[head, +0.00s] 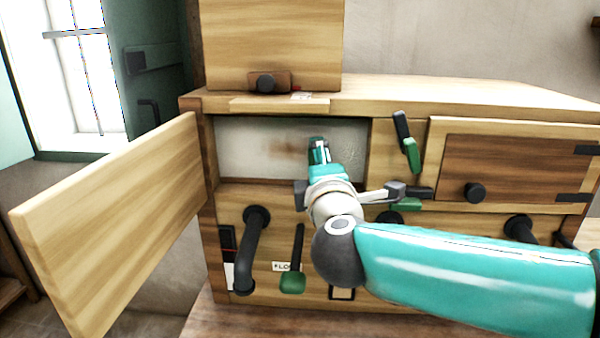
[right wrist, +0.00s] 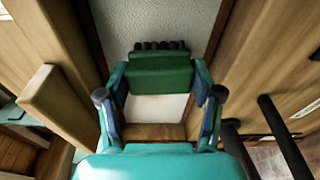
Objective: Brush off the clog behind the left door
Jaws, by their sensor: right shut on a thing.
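The left door (head: 115,220) stands open, swung out to the left. Behind it is a recess with a pale speckled panel (head: 240,145), also at the top of the right wrist view (right wrist: 165,25). A faint brown smudge (head: 290,148) marks the panel's middle; I see no distinct lump there. My right gripper (head: 319,152) is in front of the recess, shut on a green brush (right wrist: 160,78) with dark bristles. The bristles point at the panel; I cannot tell if they touch it. My left gripper is not in view.
The right door (head: 510,170) is shut, with a dark panel and black knob. A green-tipped lever (head: 408,145) sits between the doors; another (head: 292,280) is below the recess. Black curved pipes (head: 250,250) stick out of the front. A wooden box (head: 270,45) stands on top.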

